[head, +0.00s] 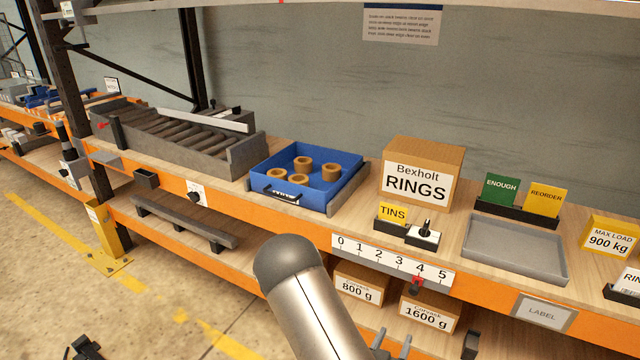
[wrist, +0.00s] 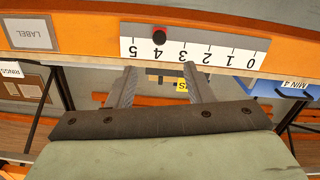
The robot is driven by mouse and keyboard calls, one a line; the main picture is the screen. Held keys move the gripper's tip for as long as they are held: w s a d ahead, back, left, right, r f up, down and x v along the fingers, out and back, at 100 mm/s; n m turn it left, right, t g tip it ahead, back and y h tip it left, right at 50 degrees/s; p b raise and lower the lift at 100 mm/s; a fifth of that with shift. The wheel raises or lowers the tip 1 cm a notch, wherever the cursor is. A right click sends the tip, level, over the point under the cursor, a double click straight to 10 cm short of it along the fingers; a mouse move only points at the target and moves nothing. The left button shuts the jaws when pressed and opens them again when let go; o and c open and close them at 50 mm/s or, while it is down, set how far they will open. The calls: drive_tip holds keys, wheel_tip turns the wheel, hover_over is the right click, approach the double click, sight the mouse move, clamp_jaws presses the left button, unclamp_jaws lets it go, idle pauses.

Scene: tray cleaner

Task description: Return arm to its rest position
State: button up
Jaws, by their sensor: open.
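My arm (head: 305,300) reaches up from the bottom of the head view, in front of the shelf. My gripper (wrist: 160,82) shows in the wrist view with its two fingers spread apart and nothing between them. It is in front of the shelf's orange edge, close to the 0-to-5 number scale (wrist: 196,50), which appears upside down there.
A blue tray (head: 335,193) with several tan rings, a Bexholt RINGS box (head: 420,150), a grey tray (head: 513,250) and a roller conveyor (head: 185,135) stand on the shelf. Two weight boxes (head: 357,285) (head: 430,310) sit on the lower shelf. The floor at left is open.

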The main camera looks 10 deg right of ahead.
drive_tip(key=a+r+g+y+p, duration=0.6)
drive_tip(key=a+r+g+y, duration=0.2)
drive_tip(key=a+r+y, duration=0.25)
drive_tip(key=s+d+r+n+g+p, duration=0.2)
drive_tip(key=s+r+n+g, duration=0.3)
drive_tip(key=s+r, duration=1)
drive_tip(key=shift+s+r+g+p, duration=0.25)
drive_tip(key=shift+s+g+p, duration=0.2)
drive_tip(key=shift+s, duration=0.7)
drive_tip(key=shift+d, duration=0.1)
